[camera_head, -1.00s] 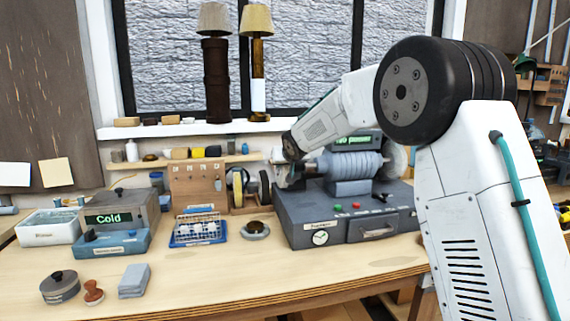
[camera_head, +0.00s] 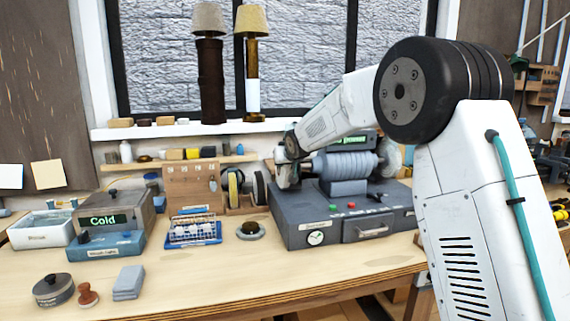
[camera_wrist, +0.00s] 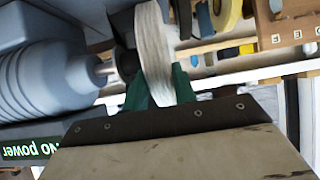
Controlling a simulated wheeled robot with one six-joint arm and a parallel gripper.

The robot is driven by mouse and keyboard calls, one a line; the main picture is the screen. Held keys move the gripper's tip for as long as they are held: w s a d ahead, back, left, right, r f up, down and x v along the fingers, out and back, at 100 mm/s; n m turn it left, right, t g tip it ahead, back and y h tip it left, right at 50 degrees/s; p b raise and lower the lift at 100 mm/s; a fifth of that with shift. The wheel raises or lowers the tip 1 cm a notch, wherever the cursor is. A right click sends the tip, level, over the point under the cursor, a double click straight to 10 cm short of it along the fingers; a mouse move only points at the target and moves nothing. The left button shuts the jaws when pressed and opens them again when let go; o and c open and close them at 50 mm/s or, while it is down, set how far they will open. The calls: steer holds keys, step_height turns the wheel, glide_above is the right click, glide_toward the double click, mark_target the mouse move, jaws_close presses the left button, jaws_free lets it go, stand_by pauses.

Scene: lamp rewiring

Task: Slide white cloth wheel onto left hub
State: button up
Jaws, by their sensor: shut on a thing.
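My gripper (camera_wrist: 160,88) has green fingers, shut on the white cloth wheel (camera_wrist: 154,45), which stands on edge between them in the wrist view. The wheel is beside the left end of the grey ribbed motor (camera_head: 346,165). The motor's shaft (camera_wrist: 104,68) reaches toward the wheel and ends at a dark hub part (camera_wrist: 124,58) close to its face. I cannot tell whether the wheel touches the hub or is around it. In the head view my wrist hides most of this end. Another pale wheel (camera_head: 394,160) is on the motor's right end.
The motor stands on a grey machine base (camera_head: 300,215) with buttons and a drawer. A sign (camera_wrist: 30,149) reads "No power". A wooden rack with wheels (camera_head: 232,185) stands close on the left. A small round dish (camera_head: 250,230) is in front. The front bench (camera_head: 210,275) is mostly clear.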

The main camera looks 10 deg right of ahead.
steer(key=shift+d, duration=0.2)
steer(key=shift+d, duration=0.5)
stand_by(0.4)
steer(key=shift+d, duration=0.55)
steer(key=shift+d, duration=0.15)
steer(key=shift+d, duration=0.4)
steer(key=shift+d, duration=0.5)
stand_by(0.5)
